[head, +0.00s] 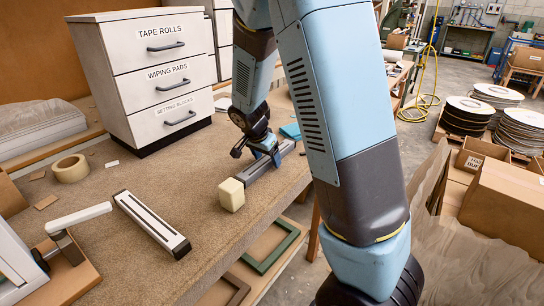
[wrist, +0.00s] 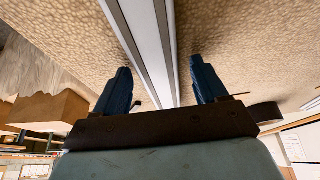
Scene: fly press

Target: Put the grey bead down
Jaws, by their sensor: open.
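A long grey bar, which I take for the grey bead (head: 254,174), lies on the brown bench top near its right edge, under my gripper (head: 267,156). In the wrist view the long pale grey strip (wrist: 146,30) runs between the two dark blue fingers of my gripper (wrist: 160,68). The fingers are open, with a gap on each side of the strip. The far end of the bar is partly hidden by my gripper and arm in the head view.
A cream block (head: 231,195) stands at the bar's near end. A tape roll (head: 70,168) and a drawer cabinet (head: 147,70) stand further left. Bare bench (head: 190,180) lies between.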

